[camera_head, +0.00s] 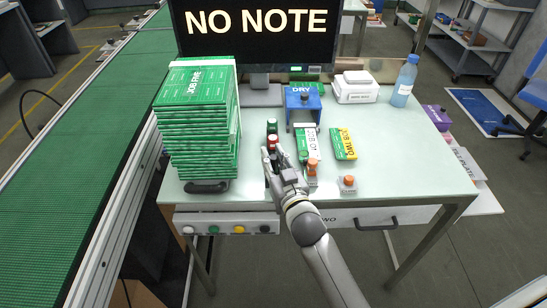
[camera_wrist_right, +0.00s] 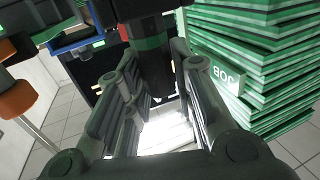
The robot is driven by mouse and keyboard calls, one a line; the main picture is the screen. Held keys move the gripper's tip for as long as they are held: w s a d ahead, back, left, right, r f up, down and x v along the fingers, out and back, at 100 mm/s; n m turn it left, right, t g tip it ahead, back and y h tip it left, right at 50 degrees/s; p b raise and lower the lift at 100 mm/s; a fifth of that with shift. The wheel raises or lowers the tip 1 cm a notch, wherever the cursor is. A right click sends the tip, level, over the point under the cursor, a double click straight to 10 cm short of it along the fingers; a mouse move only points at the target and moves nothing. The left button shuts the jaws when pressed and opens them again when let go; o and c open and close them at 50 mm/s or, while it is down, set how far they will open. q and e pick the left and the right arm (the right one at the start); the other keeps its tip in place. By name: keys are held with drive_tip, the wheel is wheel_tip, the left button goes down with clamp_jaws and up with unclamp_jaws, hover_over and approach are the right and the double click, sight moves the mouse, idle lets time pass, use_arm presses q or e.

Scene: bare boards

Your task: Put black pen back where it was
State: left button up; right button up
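My right gripper (camera_head: 270,158) is above the front middle of the table, just right of the green stack. In the right wrist view its fingers are close on both sides of a dark cylinder with a dark green band, which looks like the black pen (camera_wrist_right: 152,62). The gripper appears shut on it. In the head view the fingers mostly hide the pen. A red-and-white-topped item (camera_head: 272,141) and a dark green item (camera_head: 272,126) stand just beyond the gripper. My left gripper is not in view.
To the right are a blue "DRY" box (camera_head: 303,100), an orange-topped item (camera_head: 312,166), another orange-topped item (camera_head: 348,183) and a yellow-green packet (camera_head: 344,144). A bottle (camera_head: 404,82) stands far right. The table's right side is clear.

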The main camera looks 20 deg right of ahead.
drive_tip(key=shift+o, duration=1.2)
drive_tip(key=shift+r, duration=0.1)
drive_tip(key=shift+s+r, duration=0.1)
drive_tip(key=s+b, duration=0.1)
drive_tip(key=s, duration=1)
drive_tip(key=shift+s+d, duration=0.2)
drive_tip(key=shift+s, duration=0.2)
